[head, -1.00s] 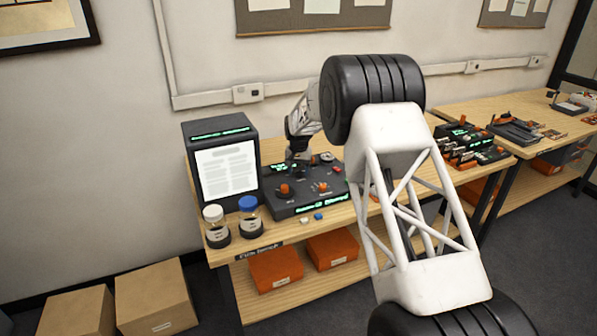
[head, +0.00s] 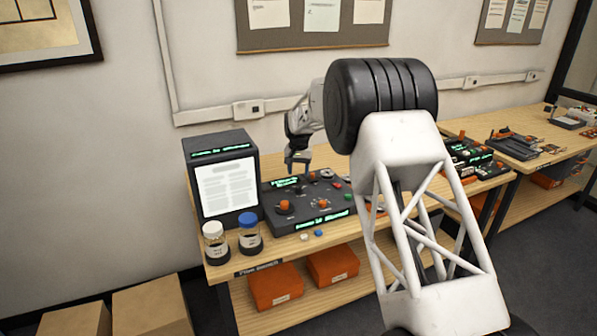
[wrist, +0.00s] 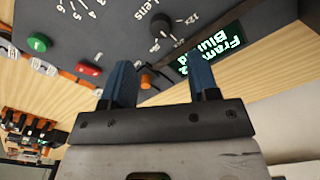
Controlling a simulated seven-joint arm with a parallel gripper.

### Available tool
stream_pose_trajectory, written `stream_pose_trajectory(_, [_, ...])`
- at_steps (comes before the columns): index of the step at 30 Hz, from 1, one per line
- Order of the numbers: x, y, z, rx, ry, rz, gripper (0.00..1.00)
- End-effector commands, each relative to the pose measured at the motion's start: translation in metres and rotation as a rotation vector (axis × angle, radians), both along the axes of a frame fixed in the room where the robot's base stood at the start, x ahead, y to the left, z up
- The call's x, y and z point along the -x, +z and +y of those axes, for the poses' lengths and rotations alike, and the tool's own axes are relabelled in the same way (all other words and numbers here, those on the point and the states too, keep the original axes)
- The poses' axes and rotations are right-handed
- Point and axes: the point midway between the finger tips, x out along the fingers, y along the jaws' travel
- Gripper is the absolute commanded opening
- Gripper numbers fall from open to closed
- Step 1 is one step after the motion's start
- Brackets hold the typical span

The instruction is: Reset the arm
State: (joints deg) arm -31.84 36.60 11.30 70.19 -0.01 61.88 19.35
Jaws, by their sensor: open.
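My gripper (head: 298,168) hangs above the dark control console (head: 335,222) in the head view, with its fingers pointing down. In the wrist view my gripper (wrist: 160,75) shows two blue fingers apart, with nothing held between them. The console has orange knobs (head: 284,205), a green button (wrist: 38,43), a red button (wrist: 88,69) and a black dial (wrist: 160,26) marked "Lens". An orange-tipped lever (wrist: 147,79) shows between the fingers; I cannot tell if it touches them. A green-lit display (wrist: 212,48) reads roughly "Frame" and "Blurred".
A dark monitor (head: 222,178) stands left of the console. Two jars, one white-capped (head: 213,232) and one blue-capped (head: 248,221), stand at the bench's front left. Orange bins (head: 275,285) are on the shelf below. More equipment (head: 475,160) stands to the right.

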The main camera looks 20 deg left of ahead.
Motion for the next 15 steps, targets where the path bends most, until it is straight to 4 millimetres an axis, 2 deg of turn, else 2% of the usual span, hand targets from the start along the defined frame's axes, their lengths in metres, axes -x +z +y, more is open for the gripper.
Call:
stream_pose_trajectory(10, [0.0,0.003,-0.003,0.0,-0.001,-0.001,0.55])
stream_pose_trajectory(15, [0.004,0.017,-0.019,-0.003,-0.006,-0.005,0.55])
